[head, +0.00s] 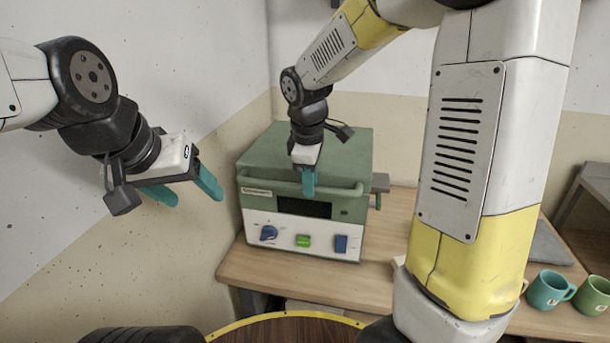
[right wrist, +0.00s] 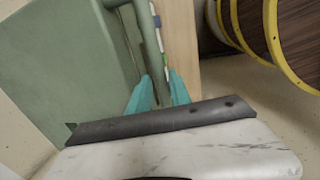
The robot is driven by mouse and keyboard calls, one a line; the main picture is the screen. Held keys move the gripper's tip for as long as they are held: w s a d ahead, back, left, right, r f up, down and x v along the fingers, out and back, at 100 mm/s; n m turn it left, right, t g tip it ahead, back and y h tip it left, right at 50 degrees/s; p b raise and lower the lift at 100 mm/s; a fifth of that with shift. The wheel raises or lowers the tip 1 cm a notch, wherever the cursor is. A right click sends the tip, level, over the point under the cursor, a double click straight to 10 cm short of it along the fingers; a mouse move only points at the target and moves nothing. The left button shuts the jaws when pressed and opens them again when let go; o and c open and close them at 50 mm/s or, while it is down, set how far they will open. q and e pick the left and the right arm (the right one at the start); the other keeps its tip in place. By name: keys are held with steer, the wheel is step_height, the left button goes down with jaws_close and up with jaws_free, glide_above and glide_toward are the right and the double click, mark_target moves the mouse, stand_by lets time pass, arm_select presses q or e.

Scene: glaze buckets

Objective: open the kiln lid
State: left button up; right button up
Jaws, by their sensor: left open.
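The kiln is a green and white box on the wooden table, and its green lid (head: 318,150) is down. A green bar handle (head: 270,185) runs along the lid's front and also shows in the right wrist view (right wrist: 144,18). My right gripper (head: 308,185) is at the middle of this handle, fingers pointing down. In the right wrist view its teal fingertips (right wrist: 160,88) are a little apart, with the bar at or between them; I cannot tell whether they press on it. My left gripper (head: 185,188) is open and empty, in the air left of the kiln.
The kiln's front panel (head: 290,248) has a blue knob, a green switch and a blue switch. A teal mug (head: 546,290) and a green mug (head: 594,295) stand at the table's right. The bare table (head: 300,282) is clear before the kiln. Walls rise behind and left.

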jaws_close()
stand_by(1.1)
